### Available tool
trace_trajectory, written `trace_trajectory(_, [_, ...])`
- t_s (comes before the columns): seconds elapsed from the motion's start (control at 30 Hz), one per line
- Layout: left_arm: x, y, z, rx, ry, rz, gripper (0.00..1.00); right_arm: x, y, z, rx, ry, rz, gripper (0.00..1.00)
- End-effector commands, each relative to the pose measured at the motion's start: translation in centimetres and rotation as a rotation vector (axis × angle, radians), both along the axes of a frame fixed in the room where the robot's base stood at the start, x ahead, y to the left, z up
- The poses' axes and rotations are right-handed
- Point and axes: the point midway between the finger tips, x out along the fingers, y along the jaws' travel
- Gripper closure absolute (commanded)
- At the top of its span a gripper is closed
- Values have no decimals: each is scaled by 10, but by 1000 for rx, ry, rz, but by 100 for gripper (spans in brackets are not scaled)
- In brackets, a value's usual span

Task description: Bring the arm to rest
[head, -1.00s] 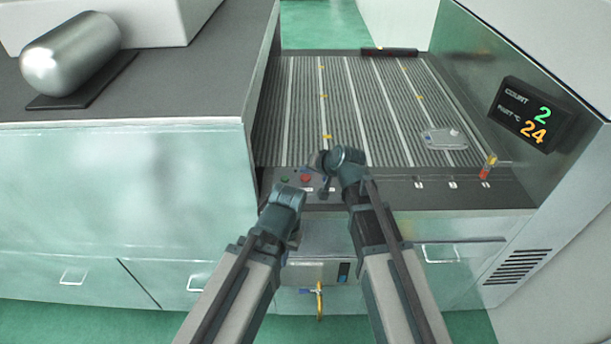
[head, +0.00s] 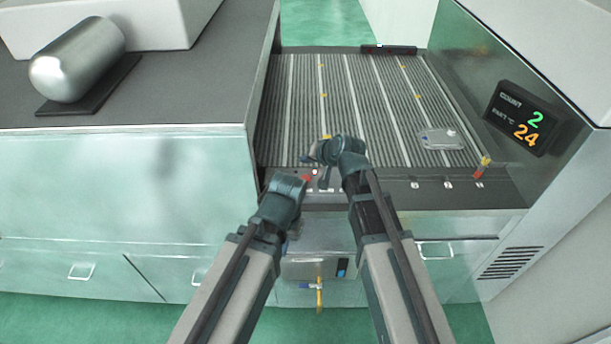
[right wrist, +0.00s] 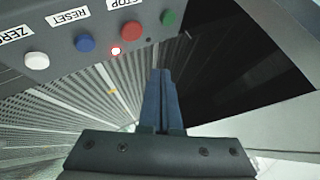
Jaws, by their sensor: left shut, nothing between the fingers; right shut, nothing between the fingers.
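My right arm reaches over the front of the ribbed conveyor in the head view. Its gripper (head: 318,168) hangs near the button panel, partly hidden by its own wrist. In the right wrist view its two blue fingers (right wrist: 160,100) are together with nothing between them, beside the row of buttons and apart from them. My left gripper (head: 291,228) is lower and nearer in the head view, in front of the conveyor's front face. It is shut, with its fingers mostly hidden by the wrist.
A flat grey casting (head: 440,139) lies on the conveyor (head: 350,95). White, blue, red and green buttons (right wrist: 125,36) line the panel. A display (head: 522,117) reads 2 and 24. A metal cylinder (head: 78,60) lies on a dark pad on the left counter (head: 190,90).

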Motion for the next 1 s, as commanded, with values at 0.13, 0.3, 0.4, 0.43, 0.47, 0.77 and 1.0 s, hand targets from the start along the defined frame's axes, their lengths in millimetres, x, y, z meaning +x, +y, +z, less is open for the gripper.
trace_trajectory(0.13, [0, 0, 0, 0, 0, 0, 100, 0, 0, 0, 0, 0, 0, 100])
trace_trajectory(0.3, [0, 0, 0, 0, 0, 0, 100, 0, 0, 0, 0, 0, 0, 100])
trace_trajectory(0.4, [0, 0, 0, 0, 0, 0, 100, 0, 0, 0, 0, 0, 0, 100])
trace_trajectory(0.43, [0, 0, 0, 0, 0, 0, 100, 0, 0, 0, 0, 0, 0, 100])
trace_trajectory(0.47, [0, 0, 0, 0, 0, 0, 100, 0, 0, 0, 0, 0, 0, 100])
trace_trajectory(0.77, [0, 0, -28, -1, 1, 1, 100, -38, 5, -45, -93, 69, 79, 100])
trace_trajectory(1.0, [0, 0, -87, 1, 0, -4, 100, -146, -7, -142, -383, 293, 286, 100])
